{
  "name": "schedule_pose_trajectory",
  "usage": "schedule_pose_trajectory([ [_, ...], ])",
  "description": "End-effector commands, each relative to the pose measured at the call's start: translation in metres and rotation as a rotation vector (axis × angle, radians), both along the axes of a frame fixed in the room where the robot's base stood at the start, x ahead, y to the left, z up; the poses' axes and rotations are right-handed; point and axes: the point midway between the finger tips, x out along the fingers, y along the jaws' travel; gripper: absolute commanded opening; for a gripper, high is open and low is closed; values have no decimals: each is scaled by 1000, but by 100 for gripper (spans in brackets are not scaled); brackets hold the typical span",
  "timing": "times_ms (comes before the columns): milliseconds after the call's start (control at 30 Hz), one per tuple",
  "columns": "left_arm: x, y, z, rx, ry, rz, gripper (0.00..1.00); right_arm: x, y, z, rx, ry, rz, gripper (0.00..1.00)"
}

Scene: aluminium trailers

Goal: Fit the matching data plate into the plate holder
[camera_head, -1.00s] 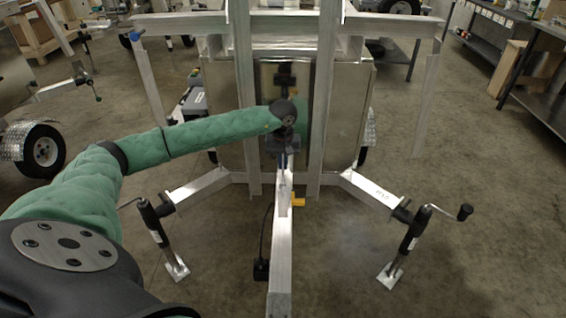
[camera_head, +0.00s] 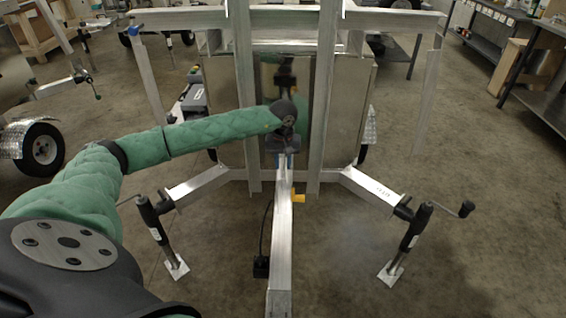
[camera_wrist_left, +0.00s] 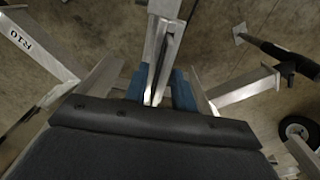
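My left gripper (camera_head: 283,162) points down over the aluminium trailer tongue (camera_head: 281,240), in front of the upright frame posts. In the left wrist view its two blue fingers (camera_wrist_left: 160,90) stand apart, with bright metal showing between them. This metal looks like the tongue (camera_wrist_left: 166,22) below; I cannot see a plate clearly held. I cannot make out a data plate or the plate holder in either view. My right gripper is not in view.
A yellow part (camera_head: 298,198) sticks out beside the tongue. Crank jacks stand at the left (camera_head: 160,235) and right (camera_head: 408,240). Two upright posts (camera_head: 325,110) rise before a shiny metal cabinet (camera_head: 350,110). A shelf bench (camera_head: 540,80) is at far right. Floor at right is clear.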

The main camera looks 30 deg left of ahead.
Motion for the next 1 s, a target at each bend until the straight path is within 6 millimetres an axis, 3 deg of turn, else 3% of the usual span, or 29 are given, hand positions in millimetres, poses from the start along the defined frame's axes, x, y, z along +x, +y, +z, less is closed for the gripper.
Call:
schedule_pose_trajectory([
  [367, 0, 0, 3, 1, -1, 0, 30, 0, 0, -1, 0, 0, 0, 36],
  [800, 1, 0, 62, 1, -1, -1, 30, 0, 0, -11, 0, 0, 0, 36],
  [1000, 0, 0, 76, -1, 1, 0, 30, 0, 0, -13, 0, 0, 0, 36],
])
